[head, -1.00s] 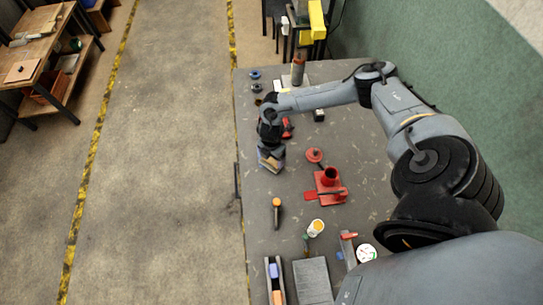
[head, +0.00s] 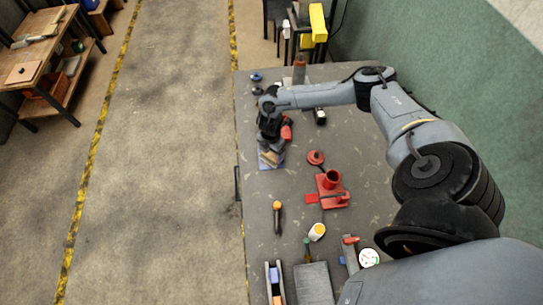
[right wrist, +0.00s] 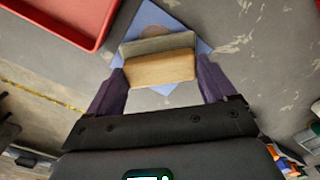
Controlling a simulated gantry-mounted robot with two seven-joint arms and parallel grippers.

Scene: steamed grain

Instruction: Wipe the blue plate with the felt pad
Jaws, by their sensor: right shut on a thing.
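The blue plate (right wrist: 155,22) is a flat square piece with a round brownish mark, lying on the grey table; part of it shows below my gripper in the head view (head: 264,166). The felt pad (right wrist: 160,68) is a block with a tan layer and a grey layer. My right gripper (right wrist: 155,82) is shut on the pad, one purple finger at each end. The pad is over the plate's near part and hides some of it; I cannot tell whether they touch. My left gripper is not in view.
A red tray (right wrist: 75,18) is at the upper left of the wrist view. Bare table lies between the plate and the orange-topped tool.

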